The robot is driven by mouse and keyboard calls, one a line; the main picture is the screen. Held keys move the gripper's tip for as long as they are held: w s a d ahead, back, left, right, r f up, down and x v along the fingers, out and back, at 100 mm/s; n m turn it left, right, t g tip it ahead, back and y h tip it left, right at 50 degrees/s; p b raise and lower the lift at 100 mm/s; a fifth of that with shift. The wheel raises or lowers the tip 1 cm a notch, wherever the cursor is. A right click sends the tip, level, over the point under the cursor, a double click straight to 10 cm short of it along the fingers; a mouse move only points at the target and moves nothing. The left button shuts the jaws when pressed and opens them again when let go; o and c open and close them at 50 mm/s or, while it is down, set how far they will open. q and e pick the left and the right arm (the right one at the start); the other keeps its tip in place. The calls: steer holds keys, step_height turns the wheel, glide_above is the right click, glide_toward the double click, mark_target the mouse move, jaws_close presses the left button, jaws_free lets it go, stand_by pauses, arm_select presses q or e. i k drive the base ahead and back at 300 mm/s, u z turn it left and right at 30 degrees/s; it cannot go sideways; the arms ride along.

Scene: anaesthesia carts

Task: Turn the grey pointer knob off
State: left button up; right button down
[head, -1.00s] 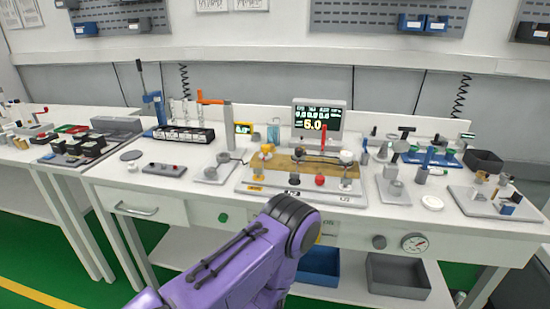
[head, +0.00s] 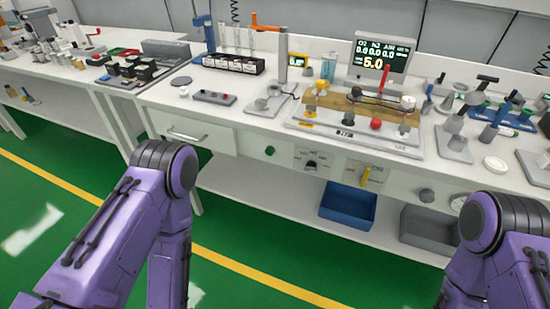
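In the head view, a dark grey knob (head: 311,165) sits on a white marked plate on the bench's front panel, left of a yellow pointer handle (head: 366,177). Its exact pointing direction is too small to read. A plain round grey knob (head: 427,195) is farther right on the same front. My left arm shows at the lower left and my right arm at the lower right, both bent with their far ends below the picture. Neither gripper is in view.
A green button (head: 270,151) is left of the grey knob, beside a drawer (head: 193,136). A blue bin (head: 348,205) and a grey bin (head: 428,232) stand on the lower shelf. The bench top is crowded. Green floor (head: 255,235) is open in front.

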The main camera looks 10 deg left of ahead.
mark_target(311, 166)
steer(key=z, duration=1.7)
steer(key=k, duration=0.65)
steer(key=u, duration=0.85)
